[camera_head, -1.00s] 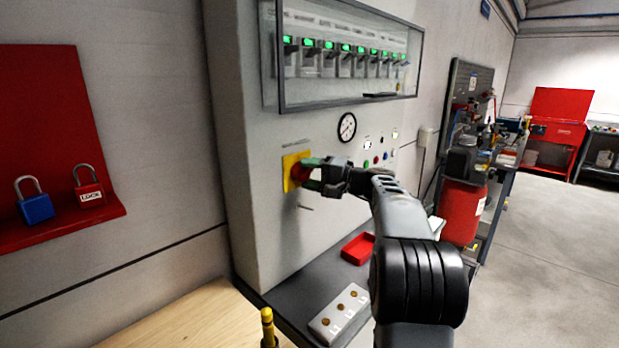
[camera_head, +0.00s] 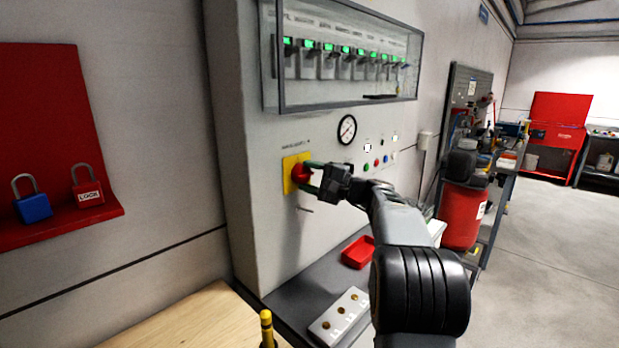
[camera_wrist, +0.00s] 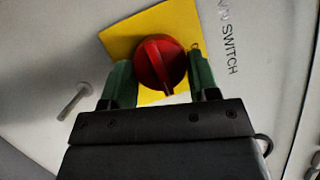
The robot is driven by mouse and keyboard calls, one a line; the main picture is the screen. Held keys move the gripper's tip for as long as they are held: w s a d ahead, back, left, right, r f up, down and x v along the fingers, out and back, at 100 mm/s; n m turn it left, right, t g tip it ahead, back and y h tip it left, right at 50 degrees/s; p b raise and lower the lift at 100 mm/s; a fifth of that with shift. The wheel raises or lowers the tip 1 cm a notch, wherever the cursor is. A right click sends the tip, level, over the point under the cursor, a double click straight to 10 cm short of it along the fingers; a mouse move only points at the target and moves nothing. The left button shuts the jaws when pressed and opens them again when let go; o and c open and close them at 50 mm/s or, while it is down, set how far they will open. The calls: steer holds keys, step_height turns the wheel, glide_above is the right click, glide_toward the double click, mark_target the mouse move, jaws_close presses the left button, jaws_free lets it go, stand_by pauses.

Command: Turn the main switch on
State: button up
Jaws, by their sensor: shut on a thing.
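The main switch is a round red knob (camera_wrist: 160,64) with a raised grip bar on a yellow square plate (camera_wrist: 125,38). In the head view the red knob (camera_head: 301,173) and yellow plate (camera_head: 289,177) sit on the pale cabinet front, below the breaker window. My gripper (camera_head: 313,178) reaches it from the right. In the wrist view the green fingers of my gripper (camera_wrist: 161,82) stand on both sides of the knob and are shut on it. The knob's bar runs lengthwise between the fingers. The printed label "SWITCH" (camera_wrist: 230,50) shows beside the plate.
A glazed breaker box (camera_head: 345,60) with green-lit switches is above. A gauge (camera_head: 347,129) and small buttons (camera_head: 378,161) lie right of the switch. A red tray (camera_head: 358,252) and a white block (camera_head: 339,314) are on the shelf below.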

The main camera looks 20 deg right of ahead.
steer(key=shift+r, duration=0.1)
steer(key=o, duration=0.9)
steer(key=b+v, duration=0.2)
steer(key=v, duration=1.2)
steer(key=shift+w, duration=0.1)
